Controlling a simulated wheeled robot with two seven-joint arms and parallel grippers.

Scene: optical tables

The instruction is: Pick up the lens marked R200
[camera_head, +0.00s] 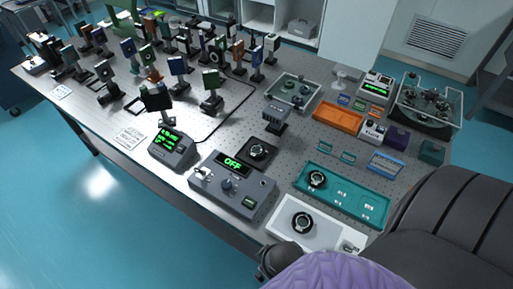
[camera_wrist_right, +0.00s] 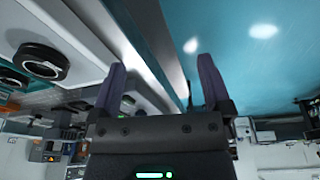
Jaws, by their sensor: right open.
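Several dark ring-shaped lenses show in the head view, and no R200 mark can be read on any. One lens (camera_head: 302,222) lies on a white tray (camera_head: 330,235) at the table's front. Another lens (camera_head: 317,179) sits in the left end of a teal tray (camera_head: 352,197). A third dark round piece (camera_head: 257,151) rests on a black square base. In the right wrist view a dark ring lens (camera_wrist_right: 42,61) lies on a pale surface, left of my right gripper (camera_wrist_right: 162,82). That gripper is open and empty, its fingers apart from the lens. My left gripper is not in view.
A grey control box (camera_head: 232,186) with an "OFF" display stands left of the white tray. An orange tray (camera_head: 338,117) and a clear-walled bin (camera_head: 428,104) stand farther back. Many optic mounts crowd the table's left part. The table edge (camera_wrist_right: 158,40) runs near my right fingers.

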